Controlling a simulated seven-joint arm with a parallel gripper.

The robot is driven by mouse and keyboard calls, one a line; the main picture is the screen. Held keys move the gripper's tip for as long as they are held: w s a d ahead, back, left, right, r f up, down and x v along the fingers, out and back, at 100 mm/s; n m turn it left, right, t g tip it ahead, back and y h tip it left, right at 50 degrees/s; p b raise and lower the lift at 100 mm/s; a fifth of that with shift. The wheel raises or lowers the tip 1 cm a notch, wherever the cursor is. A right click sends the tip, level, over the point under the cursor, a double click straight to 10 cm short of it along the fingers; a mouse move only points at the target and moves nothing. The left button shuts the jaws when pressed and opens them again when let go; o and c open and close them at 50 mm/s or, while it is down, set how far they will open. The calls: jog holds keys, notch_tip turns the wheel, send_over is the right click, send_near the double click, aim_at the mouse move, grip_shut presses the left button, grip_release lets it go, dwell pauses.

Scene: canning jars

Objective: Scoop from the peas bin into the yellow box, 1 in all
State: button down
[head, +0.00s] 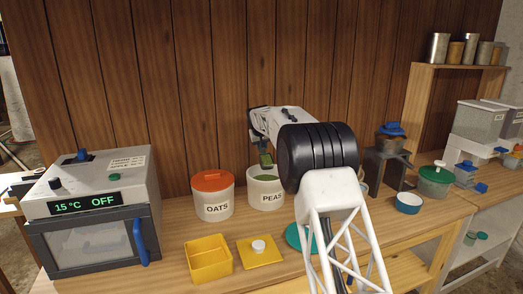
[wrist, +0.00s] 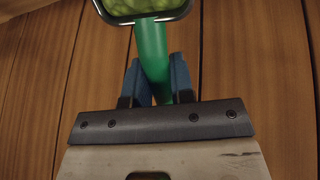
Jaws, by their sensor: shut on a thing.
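The peas bin (head: 265,200) is a white round tub labelled PEAS, open, with green contents showing inside. The yellow box (head: 206,271) is open at the front of the table and its visible inside looks empty. My gripper (wrist: 157,78) is shut on the green handle of a scoop (wrist: 152,45). In the wrist view the scoop's metal-rimmed bowl, at the top edge, holds green peas (wrist: 145,6). In the head view the scoop (head: 265,159) hangs just above the peas bin's mouth; my arm hides part of the area to the right.
The oats bin (head: 213,203) with an orange lid stands just left of the peas bin. A yellow lid (head: 262,254) with a white knob lies right of the yellow box. An oven-like appliance (head: 95,215) fills the left. A teal disc (head: 294,237) and a blue bowl (head: 409,203) are to the right.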

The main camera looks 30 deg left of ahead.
jog(key=shift+r, duration=0.9)
jog(key=shift+w+a+f+g+h, duration=0.35)
jog(key=shift+f+g+h, duration=0.15)
jog(key=shift+f+g, duration=0.1)
jog(key=shift+w+a+f+g+h, duration=0.3)
jog(key=shift+f+g+h, duration=0.15)
jog(key=shift+f+h, duration=0.1)
jog(key=shift+w+a+f+g+h, duration=0.25)
jog(key=shift+w+f+g+h, duration=0.15)
jog(key=shift+f+g, duration=0.2)
jog(key=shift+s+f+h, duration=0.1)
jog(key=shift+f+h, duration=0.15)
jog(key=shift+f, duration=0.05)
jog(key=shift+s+a+n, duration=0.1)
jog(key=shift+n, duration=0.2)
